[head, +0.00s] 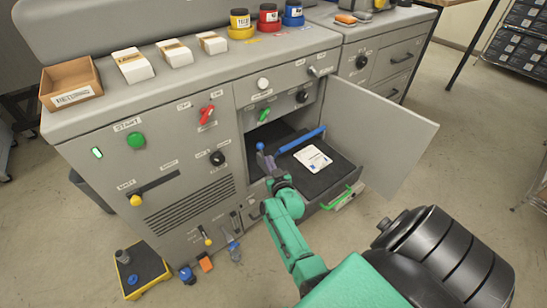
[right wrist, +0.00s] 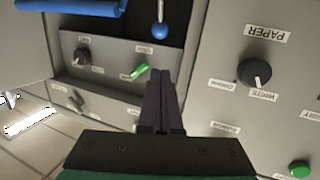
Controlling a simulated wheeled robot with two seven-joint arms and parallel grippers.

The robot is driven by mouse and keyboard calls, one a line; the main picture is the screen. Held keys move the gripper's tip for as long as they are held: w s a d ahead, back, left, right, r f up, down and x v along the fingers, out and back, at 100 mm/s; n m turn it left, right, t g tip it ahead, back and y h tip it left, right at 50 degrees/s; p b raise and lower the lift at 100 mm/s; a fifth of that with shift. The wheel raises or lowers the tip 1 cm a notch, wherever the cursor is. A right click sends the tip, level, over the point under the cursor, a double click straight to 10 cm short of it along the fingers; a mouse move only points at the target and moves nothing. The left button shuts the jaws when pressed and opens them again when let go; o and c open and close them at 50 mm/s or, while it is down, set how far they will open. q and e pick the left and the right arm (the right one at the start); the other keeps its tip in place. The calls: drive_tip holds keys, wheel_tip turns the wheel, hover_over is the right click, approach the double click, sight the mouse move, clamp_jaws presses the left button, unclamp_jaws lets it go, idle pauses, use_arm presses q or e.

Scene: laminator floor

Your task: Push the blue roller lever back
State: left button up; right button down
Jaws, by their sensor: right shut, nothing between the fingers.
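The blue roller lever (head: 260,146) stands upright at the left side of the open bay in the grey machine. In the right wrist view its round blue knob (right wrist: 160,31) and thin rod show at the top, just beyond my fingertips. My right gripper (head: 267,162) is at the mouth of the bay, close to the lever. It also shows in the right wrist view (right wrist: 162,75), with its dark fingers shut and nothing between them. I cannot tell whether the fingers touch the lever. My left gripper is not in view.
A grey door (head: 385,130) stands open at right. A panel with a green switch (head: 264,113) is above the bay.

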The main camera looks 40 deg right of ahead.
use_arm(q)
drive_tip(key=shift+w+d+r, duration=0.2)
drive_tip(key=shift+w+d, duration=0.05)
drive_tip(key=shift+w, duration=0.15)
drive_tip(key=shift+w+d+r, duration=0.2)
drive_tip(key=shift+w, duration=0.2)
use_arm(e)
drive_tip(key=v, duration=0.3)
drive_tip(key=shift+s+r, duration=0.15)
drive_tip(key=shift+r, duration=0.05)
